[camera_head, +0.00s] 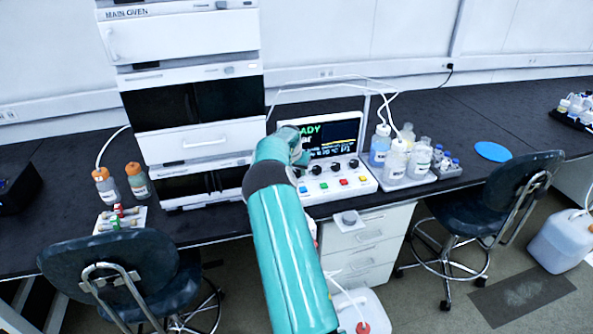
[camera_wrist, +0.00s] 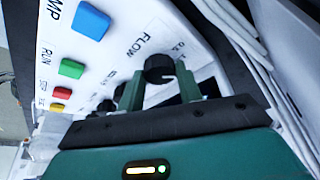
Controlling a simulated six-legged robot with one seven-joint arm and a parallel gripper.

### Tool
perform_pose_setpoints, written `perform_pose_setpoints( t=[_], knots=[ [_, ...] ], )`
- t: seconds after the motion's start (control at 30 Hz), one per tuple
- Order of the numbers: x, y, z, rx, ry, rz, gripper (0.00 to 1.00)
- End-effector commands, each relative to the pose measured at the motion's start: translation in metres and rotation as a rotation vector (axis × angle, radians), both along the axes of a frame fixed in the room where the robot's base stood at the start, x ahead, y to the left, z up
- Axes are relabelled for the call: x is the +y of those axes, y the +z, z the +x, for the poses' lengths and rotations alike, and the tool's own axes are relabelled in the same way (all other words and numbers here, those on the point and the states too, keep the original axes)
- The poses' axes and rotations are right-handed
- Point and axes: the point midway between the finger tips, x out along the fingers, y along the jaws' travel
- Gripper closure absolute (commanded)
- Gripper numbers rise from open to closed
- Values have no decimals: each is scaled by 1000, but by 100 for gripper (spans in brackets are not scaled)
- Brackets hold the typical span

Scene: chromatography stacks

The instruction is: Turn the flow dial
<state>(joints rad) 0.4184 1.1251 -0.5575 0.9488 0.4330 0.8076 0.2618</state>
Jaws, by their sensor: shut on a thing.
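The flow dial (camera_wrist: 158,66) is a black round knob beside the printed word FLOW on a white control panel, seen in the wrist view. My gripper (camera_wrist: 161,80) has its two green fingers on either side of the knob, shut on it. In the head view the white control unit (camera_head: 318,194) stands on the bench with a lit screen (camera_head: 337,137). My teal arm reaches to its left end and hides the flow dial there.
Other black knobs (camera_head: 335,166) sit to the right on the panel, above coloured buttons, including a red one (camera_head: 345,182). A blue button (camera_wrist: 91,21) is close to the dial. Bottles (camera_head: 394,160) stand right of the unit; a white oven stack (camera_head: 195,90) stands left.

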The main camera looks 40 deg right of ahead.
Motion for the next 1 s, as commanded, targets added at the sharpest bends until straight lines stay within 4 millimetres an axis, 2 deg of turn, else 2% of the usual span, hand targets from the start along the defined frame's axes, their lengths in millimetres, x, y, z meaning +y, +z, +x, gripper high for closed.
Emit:
perform_pose_setpoints(
  t=[0.27, 1.0],
  knots=[
    [-1, 1, -2, -1, 105, 2, 88],
    [-4, 1, -3, -2, 629, 1, 88]
  ],
)
